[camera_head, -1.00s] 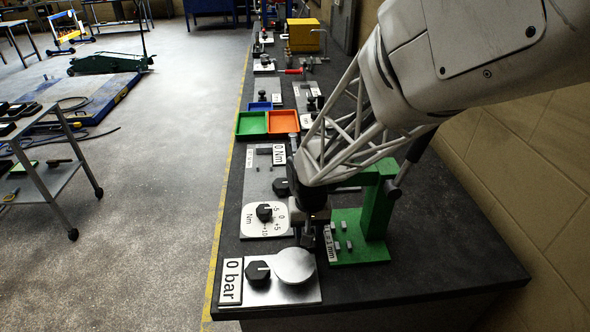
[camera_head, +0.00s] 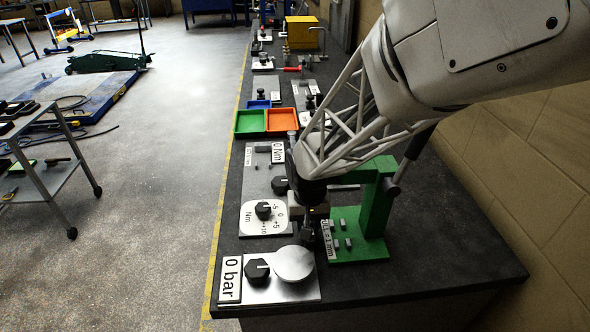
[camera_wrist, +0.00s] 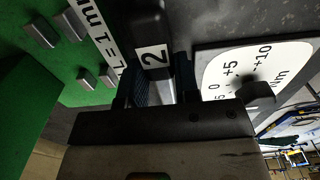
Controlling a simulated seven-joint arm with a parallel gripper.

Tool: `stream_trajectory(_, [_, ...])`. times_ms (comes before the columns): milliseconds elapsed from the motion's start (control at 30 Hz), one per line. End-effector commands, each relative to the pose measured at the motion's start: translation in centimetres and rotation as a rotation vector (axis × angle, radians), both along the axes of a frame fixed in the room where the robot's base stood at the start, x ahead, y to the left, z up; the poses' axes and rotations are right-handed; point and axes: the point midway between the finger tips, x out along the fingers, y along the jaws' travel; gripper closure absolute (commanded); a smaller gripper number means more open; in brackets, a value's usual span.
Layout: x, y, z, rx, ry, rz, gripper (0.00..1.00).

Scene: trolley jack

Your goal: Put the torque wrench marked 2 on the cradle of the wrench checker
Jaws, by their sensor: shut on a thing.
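The torque wrench marked 2 (camera_wrist: 152,54) is between the jaws of my gripper (camera_wrist: 162,92) in the wrist view; its black body with the white 2 label points away from the palm. In the head view my gripper (camera_head: 311,208) is low over the bench, between the wrench checker and the green stand. A dark end of the wrench (camera_head: 306,232) hangs below it; the rest is hidden. The wrench checker (camera_head: 252,190) is the grey plate with a 0 Nm sign and a white Nm dial (camera_head: 264,217), left of my gripper. I cannot make out its cradle clearly.
A green stand (camera_head: 374,215) with small grey blocks is close on the right of my gripper. A plate with a 0 bar sign (camera_head: 230,279) and a round silver disc (camera_head: 293,263) lies in front. Green (camera_head: 250,122) and orange (camera_head: 282,120) trays are behind. The bench's right front is clear.

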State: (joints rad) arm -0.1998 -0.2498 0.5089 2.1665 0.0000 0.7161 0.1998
Motion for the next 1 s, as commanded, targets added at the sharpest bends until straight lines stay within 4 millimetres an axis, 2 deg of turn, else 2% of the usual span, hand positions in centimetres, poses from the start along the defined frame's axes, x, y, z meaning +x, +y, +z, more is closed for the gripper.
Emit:
stream_trajectory(267, [0.1, 0.0, 4.1, 0.001, -0.005, 0.000, 1.00])
stream_trajectory(700, [0.0, 0.0, 12.6, 0.001, -0.004, 0.000, 1.00])
stream_trajectory(1000, [0.0, 0.0, 16.1, 0.000, -0.002, 0.000, 1.00])
